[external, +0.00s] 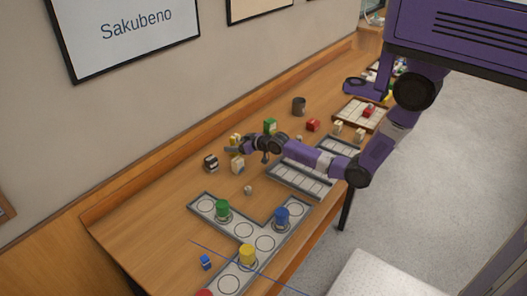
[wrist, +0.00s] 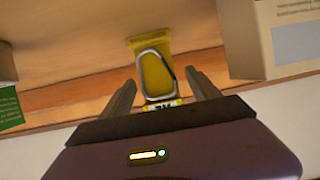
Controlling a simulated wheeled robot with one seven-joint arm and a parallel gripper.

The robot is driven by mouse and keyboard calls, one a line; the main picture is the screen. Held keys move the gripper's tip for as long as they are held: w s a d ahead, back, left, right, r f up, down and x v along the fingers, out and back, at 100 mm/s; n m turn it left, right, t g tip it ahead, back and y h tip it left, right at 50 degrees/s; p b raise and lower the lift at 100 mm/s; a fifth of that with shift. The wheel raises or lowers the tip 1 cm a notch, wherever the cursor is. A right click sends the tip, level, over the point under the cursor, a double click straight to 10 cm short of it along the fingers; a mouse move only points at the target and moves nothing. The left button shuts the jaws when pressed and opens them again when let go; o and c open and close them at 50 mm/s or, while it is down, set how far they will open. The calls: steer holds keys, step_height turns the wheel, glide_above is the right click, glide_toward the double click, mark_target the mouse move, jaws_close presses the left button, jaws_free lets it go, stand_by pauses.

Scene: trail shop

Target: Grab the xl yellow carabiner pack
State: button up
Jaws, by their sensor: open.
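The yellow carabiner pack (wrist: 135,44) stands out in the wrist view, with a silver carabiner on its front and a white label at its near end. The label appears to read XL upside down. My gripper (wrist: 160,77) is open, with one finger on each side of the pack's near part. I cannot tell whether either finger touches it. In the external view my gripper (external: 231,150) is low over the table beside small yellow items (external: 235,138), partly hiding what is there.
In the wrist view a beige box (wrist: 245,45) is close on the right and a green item (wrist: 10,108) is at the left edge. In the external view a dark-and-white item (external: 210,163) and a beige pack (external: 238,167) stand nearby. A grey circle-marked board (external: 262,228) lies nearer.

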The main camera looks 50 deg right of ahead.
steer(key=shift+x, duration=1.35)
jaws_close()
steer(key=shift+r, duration=0.1)
